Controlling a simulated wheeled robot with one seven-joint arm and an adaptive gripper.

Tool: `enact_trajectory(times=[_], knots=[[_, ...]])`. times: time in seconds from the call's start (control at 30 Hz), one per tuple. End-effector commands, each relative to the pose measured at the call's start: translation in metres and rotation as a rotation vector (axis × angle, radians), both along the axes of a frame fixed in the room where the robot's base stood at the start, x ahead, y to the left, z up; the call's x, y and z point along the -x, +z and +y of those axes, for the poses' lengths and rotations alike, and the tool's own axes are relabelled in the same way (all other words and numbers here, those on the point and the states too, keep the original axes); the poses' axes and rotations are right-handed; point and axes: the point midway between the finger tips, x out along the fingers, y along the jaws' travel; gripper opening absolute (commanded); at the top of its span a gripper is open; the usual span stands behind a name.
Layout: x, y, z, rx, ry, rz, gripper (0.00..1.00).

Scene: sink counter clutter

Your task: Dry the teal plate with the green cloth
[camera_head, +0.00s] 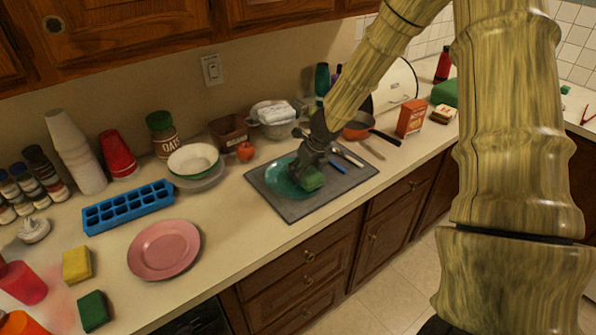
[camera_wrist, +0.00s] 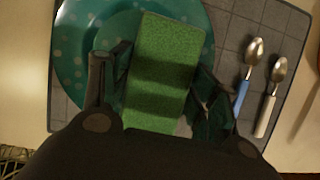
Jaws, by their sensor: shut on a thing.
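The teal plate (camera_head: 280,177) lies on a grey mat (camera_head: 290,210) on the counter. In the wrist view the plate (camera_wrist: 85,35) is teal with pale dots, and its near part is hidden by my gripper. My gripper (camera_head: 312,170) is shut on the green cloth (camera_head: 311,182), a thick, block-like green piece. In the wrist view the cloth (camera_wrist: 165,65) sits between both fingers, over the right part of the plate. I cannot tell whether the cloth touches the plate.
Two spoons, blue-handled (camera_wrist: 246,75) and white-handled (camera_wrist: 271,92), lie right of the plate. A pan (camera_head: 358,131), red box (camera_head: 411,117), tomato (camera_head: 245,151) and stacked bowls (camera_head: 193,160) stand around the mat. A pink plate (camera_head: 164,250) and blue ice tray (camera_head: 128,207) lie left.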

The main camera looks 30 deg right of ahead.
Motion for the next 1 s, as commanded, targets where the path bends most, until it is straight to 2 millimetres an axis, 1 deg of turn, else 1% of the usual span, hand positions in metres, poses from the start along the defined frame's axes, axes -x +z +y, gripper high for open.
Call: enact_trajectory(times=[0.17,0.6,0.83,1.0], knots=[[-0.002,-0.001,0.004,0.000,0.000,0.001,0.41],[-0.014,0.001,0.030,0.001,0.002,0.000,0.41],[-0.017,0.001,0.034,0.000,0.000,0.000,0.41],[-0.021,0.001,0.043,0.000,0.000,0.000,0.41]])
